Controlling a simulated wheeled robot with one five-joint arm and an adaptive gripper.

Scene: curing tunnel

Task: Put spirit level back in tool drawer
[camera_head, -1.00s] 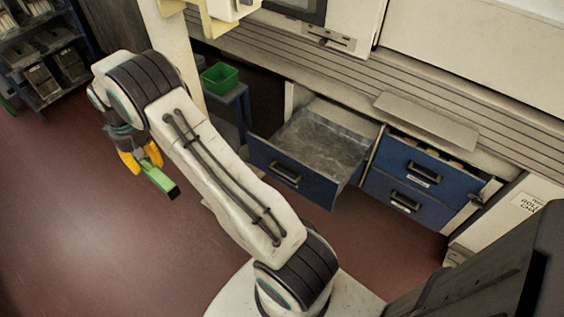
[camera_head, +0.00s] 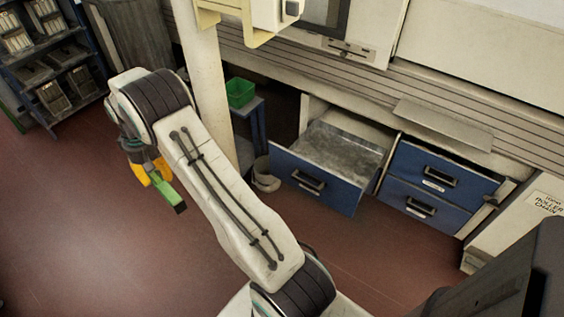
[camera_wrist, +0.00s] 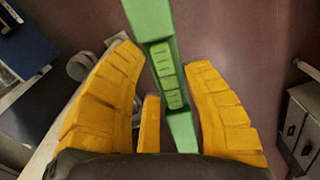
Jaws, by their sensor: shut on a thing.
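My gripper (camera_head: 153,174) has yellow fingers and is shut on the green spirit level (camera_head: 169,195), which has a dark end. It hangs over the red floor, left of the open drawer and apart from it. In the wrist view the spirit level (camera_wrist: 167,75) runs lengthwise between the yellow fingers (camera_wrist: 165,110). The open tool drawer (camera_head: 310,179) has a blue front and a grey inside that looks empty. Its far inner part is partly hidden under the bench.
Closed blue drawers (camera_head: 432,184) sit right of the open one. A pale post (camera_head: 208,85) stands between my arm and the bench. A green bin (camera_head: 240,92) rests on a small blue stand. Shelving (camera_head: 50,65) is at far left. The left floor is clear.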

